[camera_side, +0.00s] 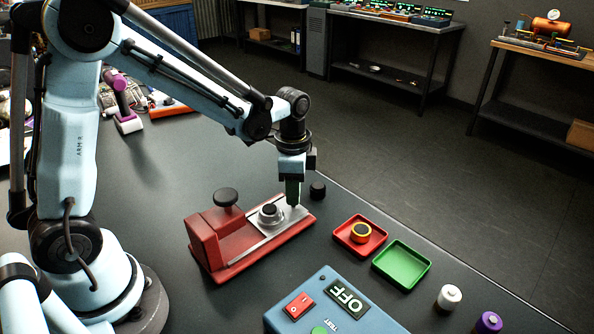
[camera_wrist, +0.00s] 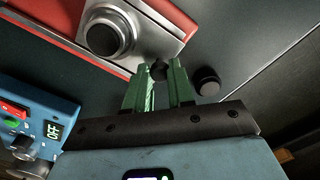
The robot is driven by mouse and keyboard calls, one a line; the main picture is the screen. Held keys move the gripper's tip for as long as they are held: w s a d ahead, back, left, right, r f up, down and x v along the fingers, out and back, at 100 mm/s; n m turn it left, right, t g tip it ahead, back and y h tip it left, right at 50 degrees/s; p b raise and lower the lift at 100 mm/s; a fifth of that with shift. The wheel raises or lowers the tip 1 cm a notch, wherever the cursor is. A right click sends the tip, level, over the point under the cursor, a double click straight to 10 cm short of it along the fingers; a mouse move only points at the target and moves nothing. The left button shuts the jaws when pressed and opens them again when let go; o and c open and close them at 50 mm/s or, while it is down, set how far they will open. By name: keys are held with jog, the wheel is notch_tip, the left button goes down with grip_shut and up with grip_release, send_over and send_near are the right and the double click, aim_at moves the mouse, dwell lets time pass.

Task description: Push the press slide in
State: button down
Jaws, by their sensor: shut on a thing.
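The press (camera_side: 207,243) is a red block on a red base with a black knob (camera_side: 226,197) on top. Its slide (camera_side: 287,222) is a flat grey metal plate that reaches out from the block to the right along the base. A round grey metal part with a dark top (camera_side: 269,211) sits on the slide, outside the block; the wrist view also shows it (camera_wrist: 103,38). My gripper (camera_side: 293,202) points down at the slide's outer end. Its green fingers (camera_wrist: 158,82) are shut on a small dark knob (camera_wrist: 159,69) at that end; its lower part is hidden.
A loose black cylinder (camera_side: 317,190) stands just beyond my gripper. An empty green tray (camera_side: 401,281) and a blue box reading OFF (camera_side: 325,318) are nearer. A white-topped cylinder (camera_side: 448,297) and a purple-topped one (camera_side: 488,322) stand front right.

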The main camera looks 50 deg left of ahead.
aim_at(276, 206)
jog(key=shift+s, duration=2.4)
jog(key=c, duration=1)
grip_release()
notch_tip(276, 206, up, 12)
jog(key=shift+r, duration=0.1)
